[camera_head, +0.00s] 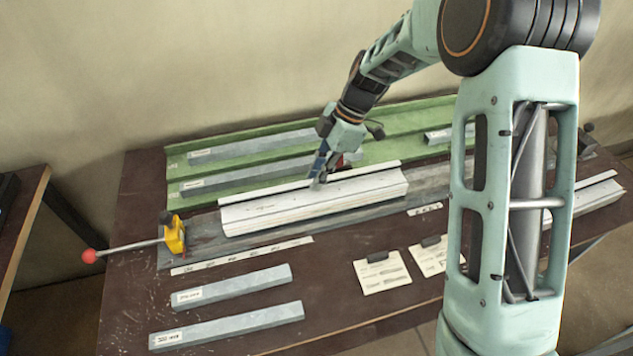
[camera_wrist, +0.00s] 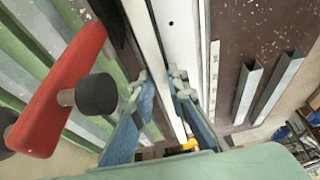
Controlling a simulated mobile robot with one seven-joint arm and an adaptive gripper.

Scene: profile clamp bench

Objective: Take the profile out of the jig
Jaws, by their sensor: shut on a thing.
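The white profile (camera_head: 300,206) lies lengthwise along the grey jig bed (camera_head: 200,243) in the head view. My gripper (camera_head: 318,183) points down onto the middle of the profile's top. In the wrist view the fingers of my gripper (camera_wrist: 160,88) stand on both sides of a raised part of the white profile (camera_wrist: 180,28) and are shut on it. A yellow clamp (camera_head: 174,236) stands at the jig's left end; its lever, with a red ball, points out to the left. A red part with black knobs (camera_wrist: 62,90) is close beside my gripper in the wrist view. The profile's underside is hidden.
A green rack (camera_head: 225,165) with grey bars lies behind the jig. Two grey bars (camera_head: 230,288) and two paper cards (camera_head: 382,275) lie in front. White pieces (camera_head: 596,198) lie at the right, partly behind my arm. A second table (camera_head: 20,210) stands at the left.

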